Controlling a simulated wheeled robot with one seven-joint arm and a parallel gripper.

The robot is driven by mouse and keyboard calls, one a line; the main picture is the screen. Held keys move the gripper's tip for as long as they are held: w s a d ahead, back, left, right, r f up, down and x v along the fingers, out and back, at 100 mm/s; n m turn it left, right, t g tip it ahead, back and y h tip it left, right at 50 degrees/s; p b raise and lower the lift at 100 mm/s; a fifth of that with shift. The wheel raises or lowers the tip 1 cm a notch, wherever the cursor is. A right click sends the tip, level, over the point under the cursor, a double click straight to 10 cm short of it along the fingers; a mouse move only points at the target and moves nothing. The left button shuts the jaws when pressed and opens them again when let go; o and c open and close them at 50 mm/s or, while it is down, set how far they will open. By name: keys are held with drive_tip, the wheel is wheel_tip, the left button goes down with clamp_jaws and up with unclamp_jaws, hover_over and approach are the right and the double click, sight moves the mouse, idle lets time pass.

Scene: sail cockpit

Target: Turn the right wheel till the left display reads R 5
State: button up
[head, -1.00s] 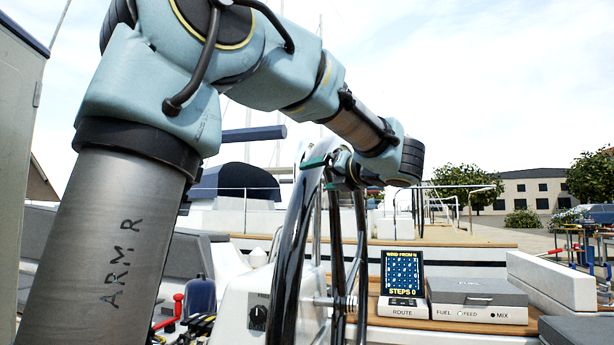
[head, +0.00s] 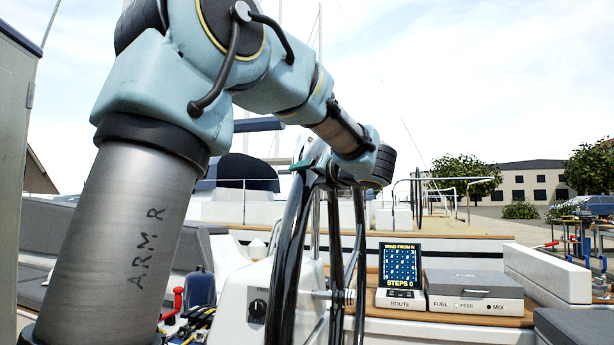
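A large wheel with a black rim (head: 289,245) stands nearly edge-on in the middle of the head view. My arm reaches over from the left, and my gripper (head: 318,168) is at the upper part of this rim. A small green piece (head: 303,164) shows at the rim beside the gripper. The fingertips are small and partly hidden by the wrist, so I cannot tell whether they are closed on the rim. I cannot make out a display reading R and a number.
A route screen (head: 400,266) reading "WIND FROM N" and "STEPS 0" stands right of the wheel, beside a grey-lidded fuel box (head: 474,291). A black knob (head: 257,311) is on the white console left of the rim. A red handle (head: 178,299) and grey cushions lie further left.

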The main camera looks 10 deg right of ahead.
drive_tip(key=shift+a+r, duration=0.1)
clamp_jaws()
idle(0.3)
